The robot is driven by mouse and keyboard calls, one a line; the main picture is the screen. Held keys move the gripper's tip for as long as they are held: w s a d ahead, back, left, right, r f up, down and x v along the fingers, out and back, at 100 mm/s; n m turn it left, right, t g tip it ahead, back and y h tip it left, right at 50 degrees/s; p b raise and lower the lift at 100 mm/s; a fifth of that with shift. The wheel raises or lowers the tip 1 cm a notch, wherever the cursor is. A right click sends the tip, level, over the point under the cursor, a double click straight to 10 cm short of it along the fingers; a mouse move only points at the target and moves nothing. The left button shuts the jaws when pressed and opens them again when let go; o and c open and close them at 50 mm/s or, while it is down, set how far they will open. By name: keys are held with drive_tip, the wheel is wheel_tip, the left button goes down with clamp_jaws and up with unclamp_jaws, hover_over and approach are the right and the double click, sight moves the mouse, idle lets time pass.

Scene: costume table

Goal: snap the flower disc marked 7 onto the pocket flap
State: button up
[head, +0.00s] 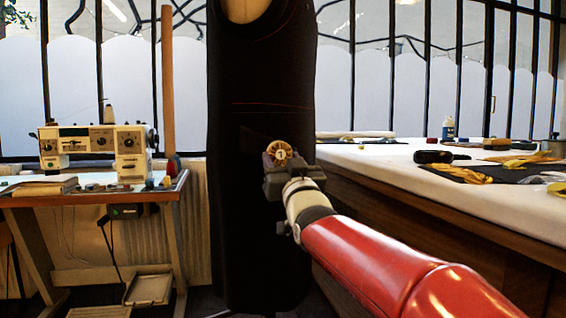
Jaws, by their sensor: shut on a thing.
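A gold-brown flower disc (280,151) with a pale centre is held upright at the tips of my gripper (279,162). The mark in its centre is too small to read for sure. My gripper is shut on the disc and is in front of a black garment (235,215) on a dress form. The pocket flap seems to be the dark slanted shape (252,134) just behind and left of the disc, but its edges are hard to make out. I cannot tell whether the disc touches it.
A sewing machine (97,142) stands on a desk at left. Open floor space is narrow between garment and table.

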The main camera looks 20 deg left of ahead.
drive_tip(key=shift+w+a, duration=0.3)
drive_tip(key=shift+w, duration=0.1)
idle(0.3)
drive_tip(key=o, duration=1.5)
drive_tip(key=shift+s+d+b, duration=0.7)
drive_tip(key=shift+s+d, duration=0.1)
drive_tip(key=shift+s, duration=0.3)
drive_tip(key=shift+s+d+b, duration=0.75)
drive_tip(key=shift+s, duration=0.35)
drive_tip(key=shift+s+d+b, duration=0.7)
drive_tip(key=shift+s+d, duration=0.1)
drive_tip(key=shift+s, duration=0.3)
